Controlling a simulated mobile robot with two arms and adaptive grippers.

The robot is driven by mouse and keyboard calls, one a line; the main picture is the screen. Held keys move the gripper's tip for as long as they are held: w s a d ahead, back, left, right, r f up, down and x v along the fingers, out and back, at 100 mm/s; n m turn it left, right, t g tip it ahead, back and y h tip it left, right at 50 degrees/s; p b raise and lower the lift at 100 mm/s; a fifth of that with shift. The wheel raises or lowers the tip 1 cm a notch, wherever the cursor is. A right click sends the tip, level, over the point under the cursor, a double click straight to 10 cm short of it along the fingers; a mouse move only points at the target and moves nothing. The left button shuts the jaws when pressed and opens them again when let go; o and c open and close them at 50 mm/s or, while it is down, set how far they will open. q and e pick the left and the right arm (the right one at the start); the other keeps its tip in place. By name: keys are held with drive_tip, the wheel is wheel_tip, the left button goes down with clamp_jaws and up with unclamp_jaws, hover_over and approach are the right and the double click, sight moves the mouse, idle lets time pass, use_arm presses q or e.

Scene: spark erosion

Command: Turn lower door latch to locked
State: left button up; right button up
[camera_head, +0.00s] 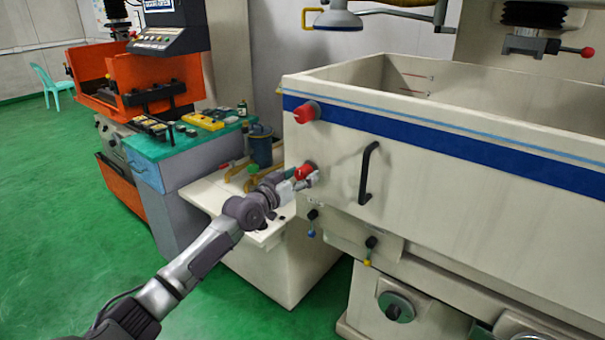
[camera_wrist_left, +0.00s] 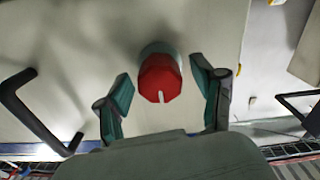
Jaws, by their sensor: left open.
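The lower door latch (camera_head: 304,171) is a red knob on the left end of the machine's cream tank door (camera_head: 440,180). My left gripper (camera_head: 306,180) is at this latch in the head view and partly covers it. In the left wrist view the red latch (camera_wrist_left: 159,78), with a white mark on its face, sits between the two open fingers (camera_wrist_left: 160,88). Gaps show between the latch and both fingers. The upper red latch (camera_head: 307,112) is above it at the blue stripe. My right gripper is not in view.
A black door handle (camera_head: 368,173) stands out just right of the lower latch. Small valves with blue (camera_head: 312,224) and yellow (camera_head: 370,250) tips are below. A white side table (camera_head: 215,195) with a dark canister (camera_head: 260,147) is on the left. Green floor is open at lower left.

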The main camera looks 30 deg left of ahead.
use_arm(q)
drive_tip(key=shift+w, duration=0.25)
drive_tip(key=c, duration=1.1)
drive_tip(key=shift+c, duration=0.2)
